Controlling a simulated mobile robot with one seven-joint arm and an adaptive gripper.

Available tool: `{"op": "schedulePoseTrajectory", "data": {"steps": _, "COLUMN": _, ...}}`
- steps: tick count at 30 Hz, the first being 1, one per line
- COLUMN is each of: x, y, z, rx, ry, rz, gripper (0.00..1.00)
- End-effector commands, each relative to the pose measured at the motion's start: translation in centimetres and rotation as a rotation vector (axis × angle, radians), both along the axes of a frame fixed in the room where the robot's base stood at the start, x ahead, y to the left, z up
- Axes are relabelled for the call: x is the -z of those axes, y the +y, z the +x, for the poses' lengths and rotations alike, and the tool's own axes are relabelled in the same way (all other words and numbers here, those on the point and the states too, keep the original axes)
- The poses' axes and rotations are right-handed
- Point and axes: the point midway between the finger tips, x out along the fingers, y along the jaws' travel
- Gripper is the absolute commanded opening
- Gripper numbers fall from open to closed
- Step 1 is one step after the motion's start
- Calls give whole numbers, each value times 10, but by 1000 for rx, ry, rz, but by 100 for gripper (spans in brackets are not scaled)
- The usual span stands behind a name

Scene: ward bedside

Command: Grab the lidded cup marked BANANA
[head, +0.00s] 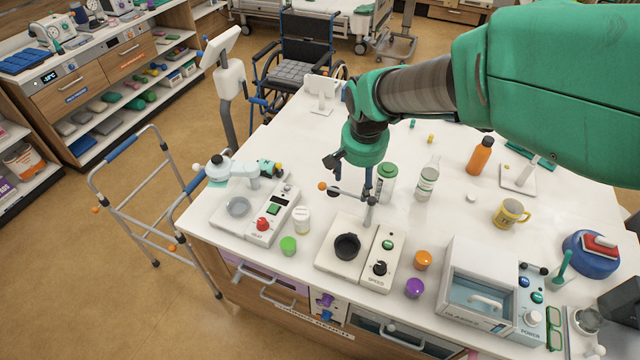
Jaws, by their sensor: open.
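A taller white container with a green lid (388,182) stands just right of my gripper. No marking reading BANANA is legible, so I cannot tell which is the named cup. My gripper (367,182) points down above the middle of the bench, open. Its fingertips are small and partly lost against the things behind. I see nothing held.
A stirrer (340,258) with a black well and upright post stands below my gripper. A bottle (427,180), orange bottle (480,155) and yellow mug (510,213) stand behind.

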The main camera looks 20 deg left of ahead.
Motion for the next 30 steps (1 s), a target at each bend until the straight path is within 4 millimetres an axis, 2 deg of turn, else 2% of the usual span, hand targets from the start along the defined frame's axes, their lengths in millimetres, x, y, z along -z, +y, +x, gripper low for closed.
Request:
{"op": "schedulePoseTrajectory", "data": {"steps": 1, "x": 15, "y": 18, "z": 0, "rx": -10, "ry": 12, "rz": -7, "gripper": 66}}
{"op": "schedulePoseTrajectory", "data": {"steps": 3, "x": 32, "y": 42, "z": -1, "rx": -17, "ry": 22, "rz": -13, "gripper": 66}}
{"op": "schedulePoseTrajectory", "data": {"steps": 9, "x": 85, "y": 105, "z": -10, "rx": -38, "ry": 50, "rz": -34, "gripper": 66}}
{"op": "schedulePoseTrajectory", "data": {"steps": 15, "x": 123, "y": 146, "z": -21, "rx": -50, "ry": 66, "rz": -47, "gripper": 66}}
{"op": "schedulePoseTrajectory", "data": {"steps": 21, "x": 136, "y": 159, "z": -26, "rx": -52, "ry": 70, "rz": -51, "gripper": 66}}
{"op": "schedulePoseTrajectory", "data": {"steps": 30, "x": 136, "y": 159, "z": -26, "rx": -52, "ry": 70, "rz": -52, "gripper": 66}}
